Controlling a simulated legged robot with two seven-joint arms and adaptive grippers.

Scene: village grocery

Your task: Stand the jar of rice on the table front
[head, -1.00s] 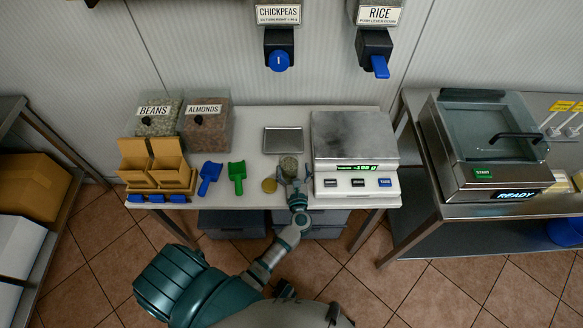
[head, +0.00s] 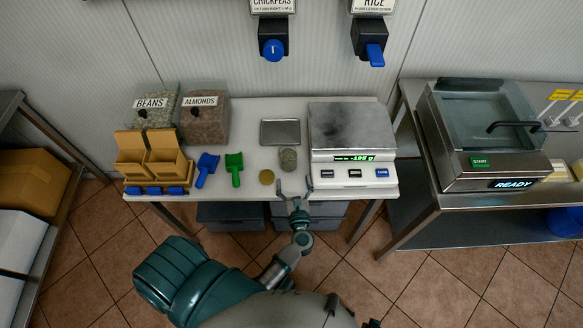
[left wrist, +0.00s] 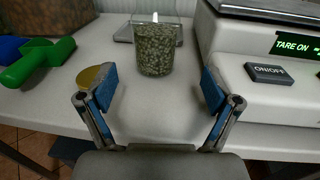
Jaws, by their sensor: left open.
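A clear jar (head: 288,160) filled with grey-green grains stands upright on the table (head: 240,199), near the front and left of the scale. In the left wrist view the jar (left wrist: 155,50) stands straight ahead, beyond my fingertips. I cannot tell from its look that the grains are rice. A round gold lid (head: 266,177) lies flat at the jar's front left. My left gripper (head: 294,182) is open and empty at the table's front edge, with a gap between its fingers and the jar. My right gripper is not in view.
The scale (head: 353,174), reading a negative weight, is close on the right. A metal tray (head: 280,132) lies behind the jar. Green (head: 234,168) and blue (head: 206,169) scoops lie left. Rice (head: 370,40) and chickpeas (head: 273,38) dispensers hang at the back.

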